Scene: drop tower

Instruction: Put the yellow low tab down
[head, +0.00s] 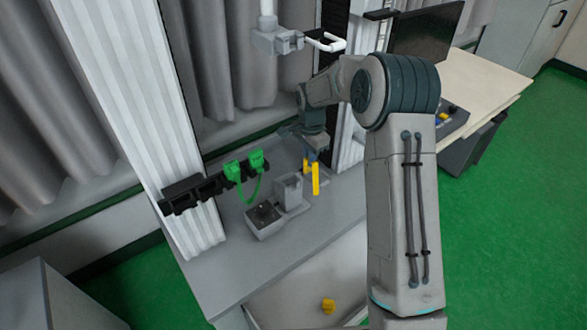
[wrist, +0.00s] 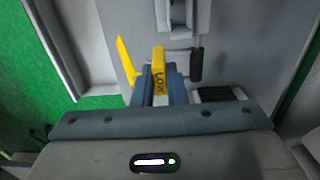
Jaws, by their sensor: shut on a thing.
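My gripper (wrist: 160,84) is shut on the yellow low tab (wrist: 158,68), which carries dark letters reading LOW. The tab stands between the two blue fingers in the wrist view, with its end sticking out past them. A second, thin yellow strip (wrist: 127,62) shows just left of the fingers. In the head view two yellow pieces show below my gripper (head: 312,158), above the grey bench (head: 335,212). I cannot tell from these views whether the held tab touches the surface.
A grey box (head: 264,218) and block (head: 290,190) stand left of my gripper. Green clips (head: 245,167) hang on a black rack (head: 193,190). A yellow object (head: 328,306) lies in the pale tray (head: 275,305) at the front. A black-handled lever (wrist: 196,65) is right of the fingers.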

